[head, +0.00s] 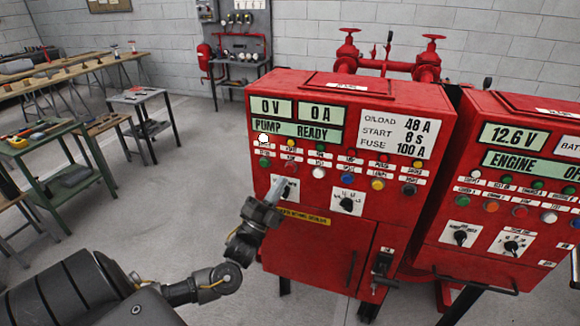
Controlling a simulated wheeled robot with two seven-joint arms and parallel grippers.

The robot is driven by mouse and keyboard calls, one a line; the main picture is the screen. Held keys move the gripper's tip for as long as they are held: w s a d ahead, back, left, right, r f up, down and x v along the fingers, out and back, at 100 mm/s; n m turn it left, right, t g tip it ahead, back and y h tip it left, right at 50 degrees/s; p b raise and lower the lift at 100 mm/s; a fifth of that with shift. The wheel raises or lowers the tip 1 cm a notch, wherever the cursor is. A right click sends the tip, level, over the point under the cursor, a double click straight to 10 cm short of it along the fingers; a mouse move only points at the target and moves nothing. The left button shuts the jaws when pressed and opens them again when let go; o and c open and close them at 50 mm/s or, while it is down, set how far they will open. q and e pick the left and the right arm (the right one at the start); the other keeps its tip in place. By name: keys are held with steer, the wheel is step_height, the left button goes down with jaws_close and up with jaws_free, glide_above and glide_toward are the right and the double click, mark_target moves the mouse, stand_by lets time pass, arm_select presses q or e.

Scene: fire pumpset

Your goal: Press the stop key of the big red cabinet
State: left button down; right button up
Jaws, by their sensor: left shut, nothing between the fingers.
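A big red cabinet (337,240) stands in the middle of the head view. Its displays read 0 V, 0 A and "PUMP READY" (297,129). Below them are two rows of small coloured keys and lamps, including a green key (264,162), a white key (319,173), a blue key (348,178) and a yellow key (378,184). Their labels are too small to read, so I cannot tell which is the stop key. My left gripper (277,187) is shut and empty, its tips in front of the left rotary switch plate, below the keys. Contact cannot be told. My right gripper is out of view.
A second red cabinet (500,215) reading 12.6 V stands close on the right. A black handle (380,272) sticks out low on the first cabinet. Red valves and piping (387,66) rise behind. A green bench (40,180) stands left, with open floor between.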

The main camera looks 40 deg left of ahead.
arm_select(q)
steer(key=shift+s+d+p, duration=0.15)
steer(key=shift+s+d, duration=0.05)
steer(key=shift+s, duration=0.3)
steer(key=shift+s+d+p, duration=0.15)
steer(key=shift+s, duration=0.3)
step_height(320, 180, down, 25)
steer(key=w+a+n+g+y+b, duration=0.2)
steer(key=n+g+y, duration=0.25)
steer(key=g, duration=0.25)
steer(key=s+f+n+g+b, duration=0.15)
steer(key=s+f+g, duration=0.3)
steer(key=f, duration=0.75)
steer(key=s+f+n+g+b, duration=0.1)
steer(key=s+f+n+g, duration=0.35)
steer(key=f, duration=0.85)
steer(key=s+d+f+g+h+b, duration=0.1)
steer(key=s+d+f+g, duration=0.3)
steer(key=s+f, duration=1.1)
steer(key=s+d+f+n+g+h, duration=0.1)
steer(key=s+d, duration=0.4)
steer(key=s, duration=0.5)
steer(key=s+d+f+n+g+b, duration=0.1)
steer(key=s+d+f+g, duration=0.3)
steer(key=s, duration=0.6)
step_height(320, 180, down, 2)
steer(key=shift+s+d+f+n+h, duration=0.1)
steer(key=shift+s+d+n+h, duration=0.2)
steer(key=shift+n, duration=0.45)
